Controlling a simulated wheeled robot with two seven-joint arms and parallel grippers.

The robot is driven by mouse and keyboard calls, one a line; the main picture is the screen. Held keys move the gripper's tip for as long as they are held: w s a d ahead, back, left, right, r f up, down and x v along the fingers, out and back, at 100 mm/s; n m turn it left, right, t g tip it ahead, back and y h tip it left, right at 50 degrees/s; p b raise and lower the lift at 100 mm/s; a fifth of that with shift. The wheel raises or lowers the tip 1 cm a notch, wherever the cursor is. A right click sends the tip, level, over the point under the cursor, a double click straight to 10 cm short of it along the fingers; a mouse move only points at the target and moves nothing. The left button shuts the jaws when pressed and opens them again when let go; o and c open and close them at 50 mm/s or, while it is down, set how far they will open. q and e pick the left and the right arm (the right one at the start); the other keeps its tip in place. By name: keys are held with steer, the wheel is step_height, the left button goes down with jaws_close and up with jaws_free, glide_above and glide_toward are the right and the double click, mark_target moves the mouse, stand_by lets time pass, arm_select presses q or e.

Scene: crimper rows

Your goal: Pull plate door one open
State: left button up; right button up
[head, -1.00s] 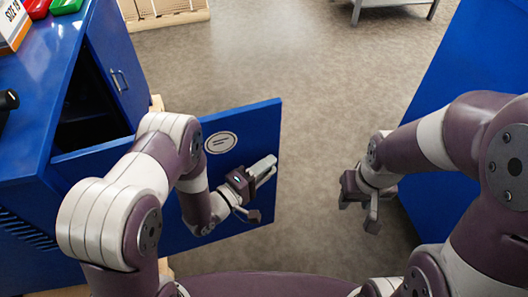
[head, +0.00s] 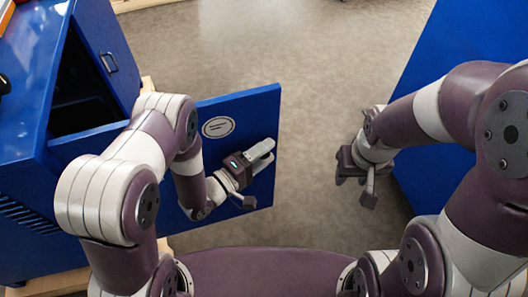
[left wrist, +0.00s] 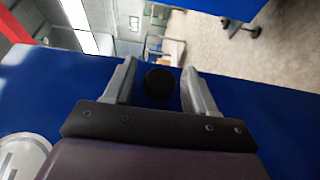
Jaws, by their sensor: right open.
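The blue plate door (head: 235,125) with an oval white label (head: 218,127) stands swung out from the blue cabinet on the left, its free edge toward the middle. My left gripper (head: 262,176) is over the door's near face, close to that free edge. In the left wrist view its two fingers (left wrist: 158,88) are apart, with a round black knob (left wrist: 161,87) between them and gaps visible on both sides. The label also shows there (left wrist: 22,158). My right gripper (head: 357,180) is open and empty above the floor, away from the door.
The blue cabinet (head: 28,75) shows a dark open compartment (head: 78,90) and another door with a handle (head: 109,62). A large blue unit (head: 425,170) stands at the right, near my right arm. Grey floor (head: 300,70) lies clear between them.

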arm_select(q)
steer(key=p+v, duration=0.1)
steer(key=v, duration=1.1)
steer(key=shift+s+a+p, duration=0.25)
steer(key=shift+p, duration=0.1)
